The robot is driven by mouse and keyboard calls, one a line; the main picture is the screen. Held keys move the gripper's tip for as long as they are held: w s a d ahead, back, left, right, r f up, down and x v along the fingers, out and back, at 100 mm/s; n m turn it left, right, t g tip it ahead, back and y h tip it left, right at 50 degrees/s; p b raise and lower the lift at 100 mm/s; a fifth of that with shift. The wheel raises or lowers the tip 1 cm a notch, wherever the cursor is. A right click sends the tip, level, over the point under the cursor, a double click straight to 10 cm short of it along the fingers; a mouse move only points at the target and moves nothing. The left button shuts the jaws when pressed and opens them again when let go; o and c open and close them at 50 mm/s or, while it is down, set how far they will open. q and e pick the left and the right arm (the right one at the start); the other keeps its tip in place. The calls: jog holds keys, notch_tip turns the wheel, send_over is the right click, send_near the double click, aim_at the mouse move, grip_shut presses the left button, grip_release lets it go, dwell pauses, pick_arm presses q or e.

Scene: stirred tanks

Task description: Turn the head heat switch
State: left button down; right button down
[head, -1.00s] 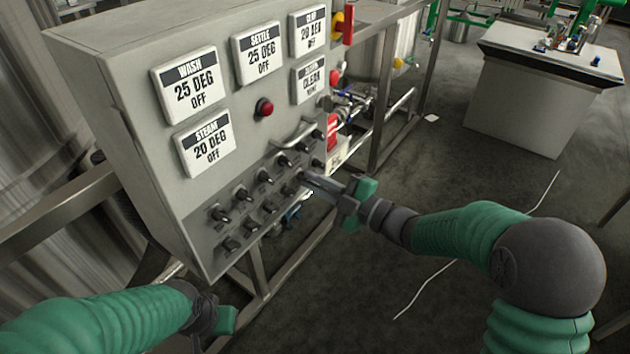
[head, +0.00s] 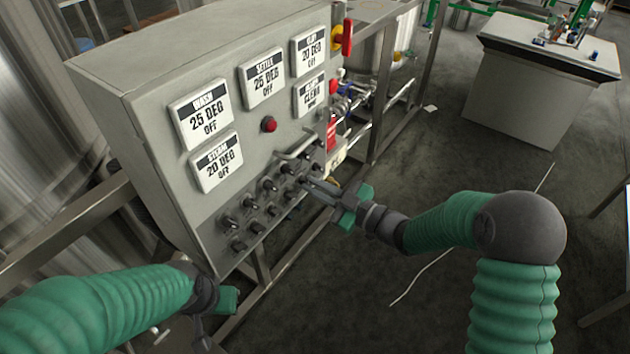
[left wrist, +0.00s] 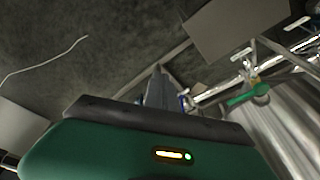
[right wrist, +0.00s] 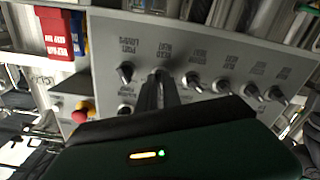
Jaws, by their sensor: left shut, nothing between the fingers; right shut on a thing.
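The grey control panel (head: 205,200) carries rows of small black switches (head: 270,185). My right gripper (head: 303,183) reaches in from the right to a switch at the right part of the upper row. In the right wrist view my right gripper (right wrist: 160,82) is shut on a switch (right wrist: 160,74), whose knob is mostly hidden by the fingers. The labels above the switches are upside down there and too blurred to read surely. My left gripper (head: 201,330) is low at the left, away from the panel's switches. Its fingers (left wrist: 157,88) are shut and empty.
White displays read wash 25 deg off (head: 203,114), settle (head: 264,78) and steam (head: 217,160). A red button (head: 269,124) and a metal handle (head: 297,142) stick out from the panel. A red-and-yellow switch (head: 345,38) is on its side.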

jog(key=shift+f, duration=0.15)
dwell(0.3)
jog(key=c, duration=1.5)
grip_release()
jog(key=p+v, duration=0.1)
jog(key=v, duration=1.6)
jog(key=shift+p, duration=0.3)
jog(key=shift+w, duration=0.15)
